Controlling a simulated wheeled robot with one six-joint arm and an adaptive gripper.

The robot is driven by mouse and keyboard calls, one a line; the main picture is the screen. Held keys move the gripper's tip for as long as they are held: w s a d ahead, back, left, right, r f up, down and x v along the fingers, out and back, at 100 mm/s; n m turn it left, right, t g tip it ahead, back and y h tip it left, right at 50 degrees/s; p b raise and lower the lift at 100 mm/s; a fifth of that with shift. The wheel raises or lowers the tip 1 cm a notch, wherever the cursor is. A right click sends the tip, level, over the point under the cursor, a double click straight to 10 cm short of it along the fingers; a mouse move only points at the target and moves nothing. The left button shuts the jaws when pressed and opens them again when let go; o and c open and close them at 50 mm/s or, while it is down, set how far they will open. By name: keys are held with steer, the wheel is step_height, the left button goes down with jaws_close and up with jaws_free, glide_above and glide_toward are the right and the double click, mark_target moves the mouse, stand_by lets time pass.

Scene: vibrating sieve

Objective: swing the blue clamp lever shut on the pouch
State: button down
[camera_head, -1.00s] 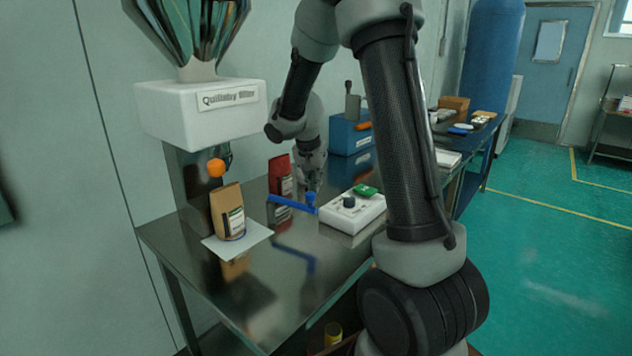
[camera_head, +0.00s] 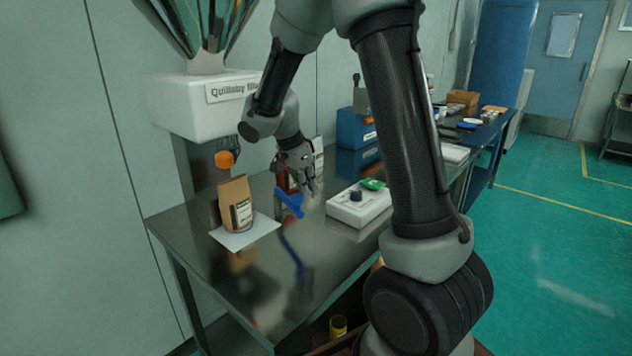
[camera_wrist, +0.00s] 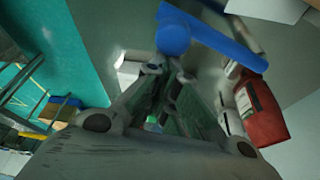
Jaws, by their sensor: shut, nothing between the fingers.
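The blue clamp lever (camera_head: 289,202) is above the steel table, slanting toward the table's front. In the wrist view the blue lever (camera_wrist: 222,42) runs from a round knob, just beyond my fingertips, toward the red pouch (camera_wrist: 262,110). In the head view the red pouch (camera_head: 283,180) stands behind the lever, partly hidden by my gripper (camera_head: 312,186). My gripper points down beside the lever, on its right; its fingers (camera_wrist: 165,78) are shut and empty. I cannot tell whether they touch the knob. The clamp's jaw at the pouch is hidden.
A brown pouch (camera_head: 236,207) stands on a white sheet (camera_head: 260,232) below the white sieve housing (camera_head: 180,105) and an orange knob (camera_head: 225,159). A white control box (camera_head: 350,212) sits right of the lever. The front of the table is clear.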

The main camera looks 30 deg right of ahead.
mark_target(296, 194)
steer(key=a+m+g, duration=0.1)
steer(key=a+m, duration=0.2)
steer(key=a, duration=0.1)
steer(key=shift+s, duration=0.15)
steer(key=shift+a, duration=1.15)
